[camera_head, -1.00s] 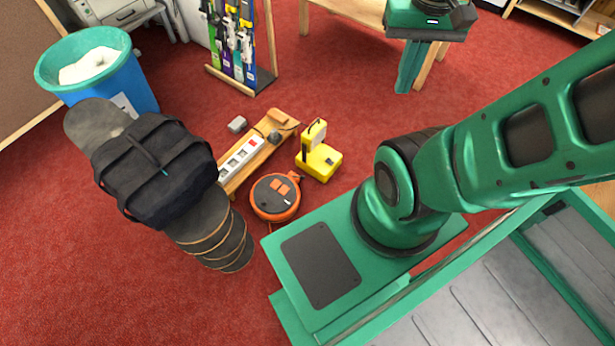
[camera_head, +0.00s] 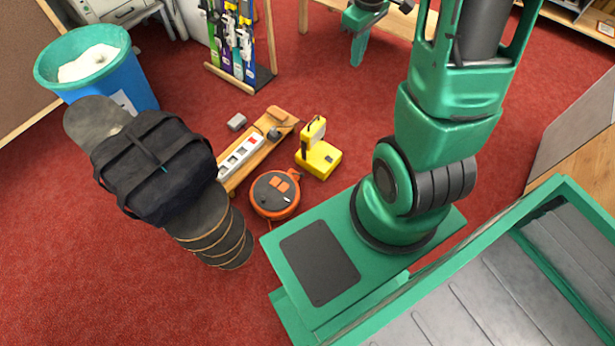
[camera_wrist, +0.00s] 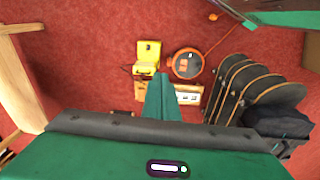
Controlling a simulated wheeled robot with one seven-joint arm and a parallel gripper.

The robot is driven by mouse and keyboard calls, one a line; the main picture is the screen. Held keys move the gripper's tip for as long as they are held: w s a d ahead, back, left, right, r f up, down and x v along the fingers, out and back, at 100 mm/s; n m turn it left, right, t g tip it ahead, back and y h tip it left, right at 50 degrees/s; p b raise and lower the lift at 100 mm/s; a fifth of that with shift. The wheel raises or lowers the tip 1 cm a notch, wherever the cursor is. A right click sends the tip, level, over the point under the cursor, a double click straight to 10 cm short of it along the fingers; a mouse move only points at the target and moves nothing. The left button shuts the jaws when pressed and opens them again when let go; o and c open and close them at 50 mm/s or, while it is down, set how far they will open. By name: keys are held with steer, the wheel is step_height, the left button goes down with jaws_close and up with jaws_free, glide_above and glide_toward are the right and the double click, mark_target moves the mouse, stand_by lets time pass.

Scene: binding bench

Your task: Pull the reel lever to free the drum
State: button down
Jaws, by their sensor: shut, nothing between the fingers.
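The orange cable reel (camera_head: 275,194) with a dark round face lies on the red carpet, left of my base. It also shows in the wrist view (camera_wrist: 187,64), beyond the fingertips and to their right. A small pale part (camera_head: 287,203) sits on its face; I cannot tell whether this is the lever. My gripper (camera_head: 358,53) is at the top of the head view, well away from the reel and touching nothing I can see. In the wrist view its green fingers (camera_wrist: 160,92) are together and empty, in front of the power strip.
A yellow lamp (camera_head: 318,155) and a wooden board with a white power strip (camera_head: 241,157) lie close to the reel. Skateboards with a black bag (camera_head: 155,168) lie left of it. A blue bin (camera_head: 110,80) stands behind. Carpet below the reel is open.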

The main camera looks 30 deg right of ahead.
steer(key=w+f+n, duration=0.4)
steer(key=f, duration=0.6)
steer(key=w+f+n+t, duration=0.1)
steer(key=w+f+n, duration=0.3)
steer(key=f, duration=0.7)
steer(key=w+f+n, duration=0.3)
steer(key=w+f, duration=0.2)
steer(key=f, duration=0.5)
steer(key=s+a+f+n+t+y, duration=0.1)
steer(key=s+a+f+n, duration=0.15)
steer(key=f, duration=0.75)
steer(key=s+a+f+n, duration=0.1)
steer(key=s+f+n, duration=0.3)
steer(key=f, duration=0.7)
steer(key=s+a+f+n+t+y, duration=0.1)
steer(key=s+a+f+n, duration=0.2)
steer(key=f, duration=0.7)
steer(key=w+x, duration=0.2)
steer(key=x, duration=0.8)
steer(key=shift+w+a+m, duration=0.2)
steer(key=shift+a+m, duration=0.1)
steer(key=shift+m, duration=0.05)
steer(key=shift+r, duration=0.1)
